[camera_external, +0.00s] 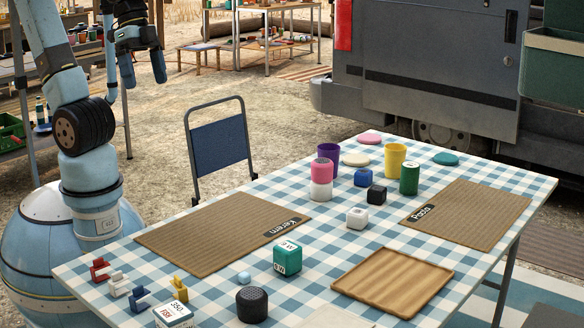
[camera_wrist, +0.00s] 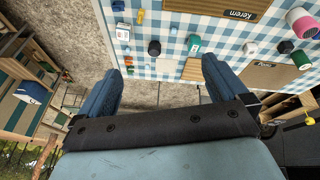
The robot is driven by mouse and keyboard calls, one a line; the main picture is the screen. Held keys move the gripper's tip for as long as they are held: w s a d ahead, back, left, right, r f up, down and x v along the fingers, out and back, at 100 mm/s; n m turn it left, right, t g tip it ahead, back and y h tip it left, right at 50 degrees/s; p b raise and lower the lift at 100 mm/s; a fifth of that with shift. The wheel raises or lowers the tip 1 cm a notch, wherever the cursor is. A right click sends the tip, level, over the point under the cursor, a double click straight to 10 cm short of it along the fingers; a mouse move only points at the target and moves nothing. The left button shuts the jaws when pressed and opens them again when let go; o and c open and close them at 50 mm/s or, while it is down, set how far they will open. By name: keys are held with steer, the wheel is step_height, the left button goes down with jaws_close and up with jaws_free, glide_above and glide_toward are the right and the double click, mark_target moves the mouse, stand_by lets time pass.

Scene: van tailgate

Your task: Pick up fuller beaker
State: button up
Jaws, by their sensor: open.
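Two open cups that look like beakers stand upright at the far side of the checked table: a purple one (camera_external: 329,157) and a yellow one (camera_external: 394,161). I cannot see the fill level in either. My gripper (camera_external: 142,68) hangs open and empty at the upper left, well away from both cups and off the table. In the wrist view my open gripper (camera_wrist: 162,68) has nothing between its fingers; the table shows beyond it. I cannot make out either cup in the wrist view.
Close to the cups stand a pink-and-white jar (camera_external: 321,180), blue (camera_external: 362,177) and black (camera_external: 376,194) blocks and a green can (camera_external: 409,179). Brown mats (camera_external: 222,226) lie on both sides. A wooden tray (camera_external: 393,281), green box (camera_external: 287,258) and dark speaker (camera_external: 252,305) are nearer. A blue chair (camera_external: 218,145) stands behind.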

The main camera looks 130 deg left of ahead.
steer(key=w+a+f+n+g+h, duration=0.1)
steer(key=w+a+f+n+h, duration=0.15)
steer(key=w+a+n, duration=0.35)
steer(key=w+a+f+n+h, duration=0.1)
steer(key=w+a+f+n, duration=0.15)
steer(key=w+a, duration=0.4)
steer(key=a+f+n+t+h, duration=0.1)
steer(key=a+f+n, duration=0.3)
steer(key=a, duration=0.6)
steer(key=a+f+n+t+h, duration=0.25)
steer(key=a+f, duration=0.35)
steer(key=a, duration=0.4)
steer(key=n+t+y, duration=0.5)
steer(key=n+t, duration=0.5)
steer(key=n, duration=0.4)
glide_toward(337, 162)
steer(key=s+d+r, duration=0.3)
steer(key=d, duration=0.2)
steer(key=a+f+n+y, duration=0.1)
steer(key=s+f+n+t+y, duration=0.1)
steer(key=s+a+f+n+y, duration=0.1)
steer(key=f+n, duration=0.1)
steer(key=shift+s+a+f, duration=0.15)
steer(key=shift+a, duration=0.25)
steer(key=shift+a+f+t, duration=0.1)
steer(key=shift+t, duration=0.15)
steer(key=shift+w+n, duration=0.3)
steer(key=w, duration=1.3)
steer(key=shift+a, duration=0.4)
